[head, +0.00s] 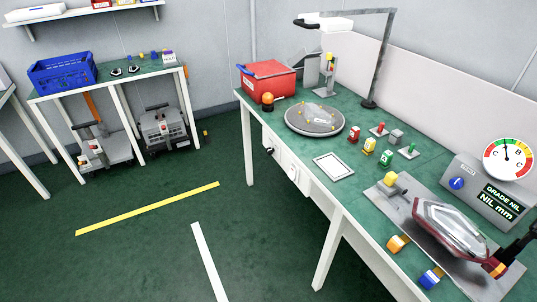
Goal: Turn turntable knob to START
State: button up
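The turntable (302,124) is a round grey disc on the green workbench, with a clear part and several small yellow pegs on it. A small dark knob (269,151) sits on the white front panel of the bench, below and left of the turntable. Its pointer and any START marking are too small to read. Another white panel (293,170) with a small round fitting is to its right. A blue knob (456,183) is on the grey gauge box at the right. My gripper is not identifiable in the head view.
A tail lamp (452,228) lies on a grey plate at the bench's right end. A red toolbox (272,80), an orange ball-like light (267,98) and a white frame (333,166) are also on the bench. Open green floor (150,255) lies left of the bench.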

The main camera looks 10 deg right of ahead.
aim_at(270, 150)
jog(key=i+j+z, duration=0.15)
jog(key=i+j, duration=0.2)
jog(key=i+j+z, duration=0.15)
jog(key=i+j, duration=0.2)
jog(key=i+j+z, duration=0.1)
jog(key=i+j, duration=0.25)
jog(key=i+j+z, duration=0.15)
jog(key=i+j, duration=0.15)
jog(key=j, duration=0.2)
jog(key=i+j+z, duration=0.15)
jog(key=i+j, duration=0.15)
jog(key=j, duration=0.2)
